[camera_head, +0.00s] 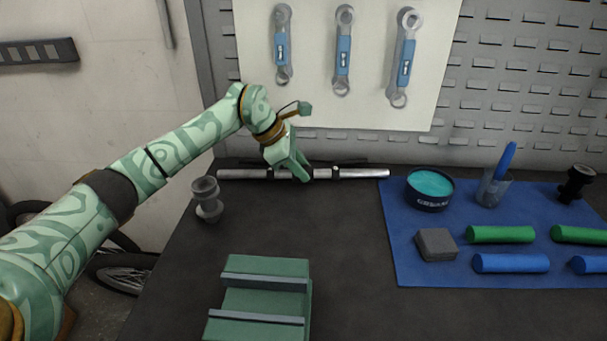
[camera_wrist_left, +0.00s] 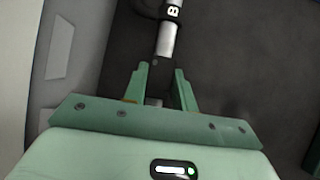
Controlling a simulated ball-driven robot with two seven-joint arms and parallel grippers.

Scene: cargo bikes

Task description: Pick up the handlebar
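The handlebar is a straight silver bar (camera_head: 362,173) with dark clamps, lying along the back of the dark workbench in the head view. My left gripper (camera_head: 303,176) points down at its middle. In the left wrist view the silver bar (camera_wrist_left: 166,39) runs away between the two green fingers of my left gripper (camera_wrist_left: 162,72). One finger is on each side, close to a dark section of the bar. Whether both fingers press on it cannot be told. The bar still appears level on the bench. My right gripper is not in view.
A green block with two grey strips (camera_head: 262,298) stands at the front. A grey cylindrical part (camera_head: 207,199) is at the left. A blue mat (camera_head: 408,270) at the right holds a teal tin (camera_head: 430,188), a cup and rolls. Wrenches hang on the back board (camera_head: 310,100).

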